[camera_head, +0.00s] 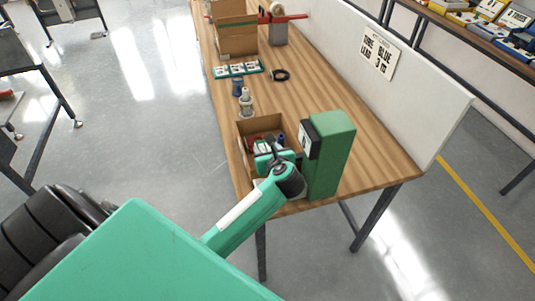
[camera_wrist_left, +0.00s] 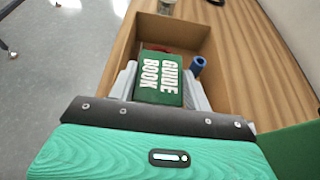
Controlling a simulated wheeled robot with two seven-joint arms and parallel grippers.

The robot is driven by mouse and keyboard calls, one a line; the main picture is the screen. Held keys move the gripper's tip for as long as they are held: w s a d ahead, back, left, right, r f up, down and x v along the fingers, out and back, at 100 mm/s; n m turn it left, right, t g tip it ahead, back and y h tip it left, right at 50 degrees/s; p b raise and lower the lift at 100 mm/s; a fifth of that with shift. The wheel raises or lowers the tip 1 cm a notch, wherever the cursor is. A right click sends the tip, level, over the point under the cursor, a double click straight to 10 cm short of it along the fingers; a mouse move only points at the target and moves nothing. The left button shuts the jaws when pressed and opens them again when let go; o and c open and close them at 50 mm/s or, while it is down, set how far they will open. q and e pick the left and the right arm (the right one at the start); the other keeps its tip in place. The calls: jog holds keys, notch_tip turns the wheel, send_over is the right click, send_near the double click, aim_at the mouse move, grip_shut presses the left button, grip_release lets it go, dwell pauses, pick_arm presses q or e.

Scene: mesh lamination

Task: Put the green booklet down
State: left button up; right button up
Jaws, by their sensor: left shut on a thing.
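The green booklet (camera_wrist_left: 148,72), marked "GUIDE BOOK" in white, is between the fingers of my left gripper (camera_wrist_left: 160,92) in the left wrist view. The gripper is shut on it. Booklet and fingers are over or inside an open cardboard box (camera_wrist_left: 194,29); I cannot tell whether the booklet touches the contents. In the head view my left gripper (camera_head: 268,158) is at the near side of the box (camera_head: 259,126), and my wrist hides most of the booklet. My right gripper is not in view.
A tall green block-shaped object (camera_head: 332,155) stands right of the box. A blue rolled item (camera_wrist_left: 197,66) is in the box. Small containers (camera_head: 245,101), green-and-white cards (camera_head: 238,69) and a black coil (camera_head: 280,75) lie farther back.

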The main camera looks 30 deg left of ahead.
pick_arm(q)
notch_tip(320, 180, down, 3)
jog(key=shift+r, duration=0.15)
jog(key=shift+f+b, duration=0.4)
jog(key=shift+f, duration=0.2)
jog(key=o, duration=1)
jog(key=shift+c, duration=0.2)
jog(key=shift+r, duration=0.1)
